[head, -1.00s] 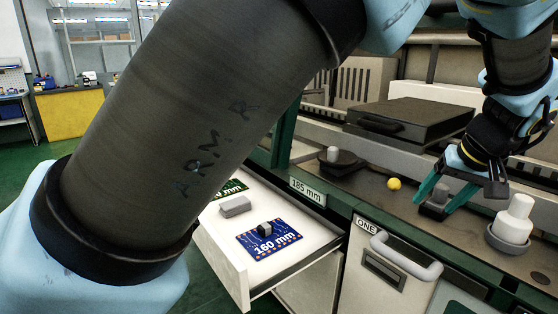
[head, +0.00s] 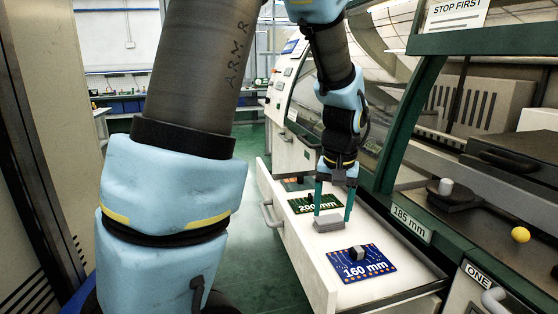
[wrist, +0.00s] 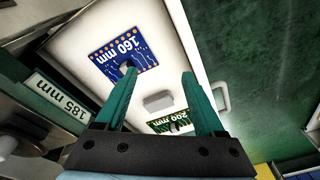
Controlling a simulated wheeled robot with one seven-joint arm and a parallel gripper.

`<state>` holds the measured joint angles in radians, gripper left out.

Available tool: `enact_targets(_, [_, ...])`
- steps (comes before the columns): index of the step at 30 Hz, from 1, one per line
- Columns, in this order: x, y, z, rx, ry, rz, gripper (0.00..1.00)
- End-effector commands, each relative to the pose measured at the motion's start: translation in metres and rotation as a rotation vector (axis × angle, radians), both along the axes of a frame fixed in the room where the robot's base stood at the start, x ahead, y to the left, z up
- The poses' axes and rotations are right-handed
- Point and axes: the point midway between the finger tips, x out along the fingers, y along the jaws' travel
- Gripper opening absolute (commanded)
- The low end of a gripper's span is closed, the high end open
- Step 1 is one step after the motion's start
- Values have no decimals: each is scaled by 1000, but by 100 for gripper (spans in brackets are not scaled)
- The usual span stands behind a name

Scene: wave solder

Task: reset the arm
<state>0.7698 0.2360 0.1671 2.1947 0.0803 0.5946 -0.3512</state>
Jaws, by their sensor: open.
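My gripper (head: 334,200) is open, with its green fingers pointing down over the open white drawer (head: 315,270). In the head view its fingers show near a grey block (head: 326,222) that lies in the drawer. In the wrist view the grey block (wrist: 158,102) shows beyond and between the spread fingers (wrist: 158,82), with nothing held. A blue board marked 160 mm (head: 362,263) lies at the near end of the drawer, with a small grey part on it. A green board marked 200 mm (head: 316,202) lies farther back.
A panel labelled 185 mm (head: 411,224) is on the machine's edge right of the drawer. A yellow ball (head: 520,234) and a dark round base with a grey knob (head: 446,187) stand on the ledge. Green floor is open left of the drawer.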

Motion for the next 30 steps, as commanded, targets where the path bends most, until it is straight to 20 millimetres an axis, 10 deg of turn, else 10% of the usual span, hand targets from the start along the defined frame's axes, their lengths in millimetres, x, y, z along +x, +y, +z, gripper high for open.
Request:
enact_targets(12, [-36, 168, -8, -46, 16, 186, 71])
enact_targets(30, [-54, 196, -12, -49, 11, 219, 71])
